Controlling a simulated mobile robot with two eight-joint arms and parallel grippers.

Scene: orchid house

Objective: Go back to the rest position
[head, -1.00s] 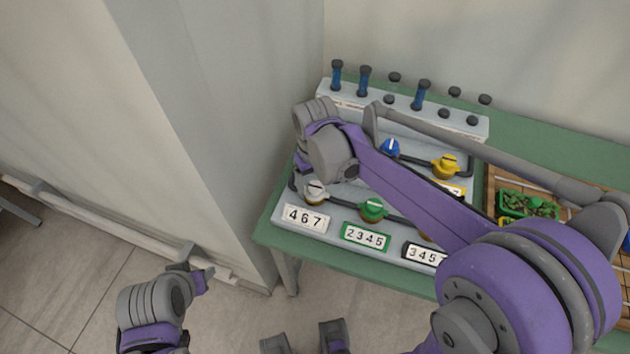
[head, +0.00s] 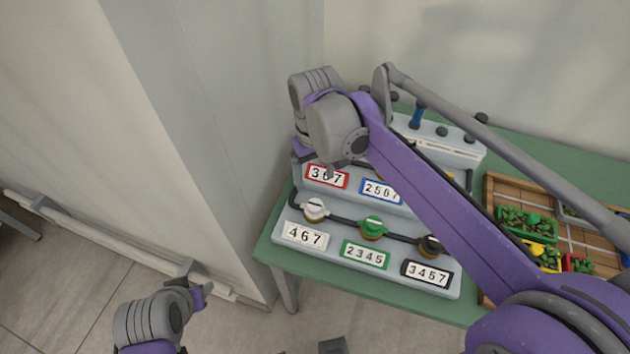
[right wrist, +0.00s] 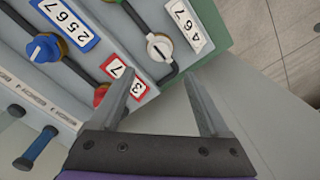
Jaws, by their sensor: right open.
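My right gripper (right wrist: 158,78) is open and empty in the right wrist view. Its two grey fingers are apart, above the valve panel, near the red 367 label (right wrist: 125,77). In the head view my right arm crosses from the lower right, and its wrist hangs over the panel's left side; the fingertips are mostly hidden there. My left gripper (head: 193,283) is low at the left in the head view, over the floor and away from the table. Its jaws are too small and turned to judge.
The stepped valve panel (head: 282,231) with coloured knobs and number labels stands on the green table (head: 380,287). A wooden tray (head: 490,220) of small plant crates is at the right. A wall corner (head: 215,160) rises close left of the table. Tile floor (head: 60,290) is clear at lower left.

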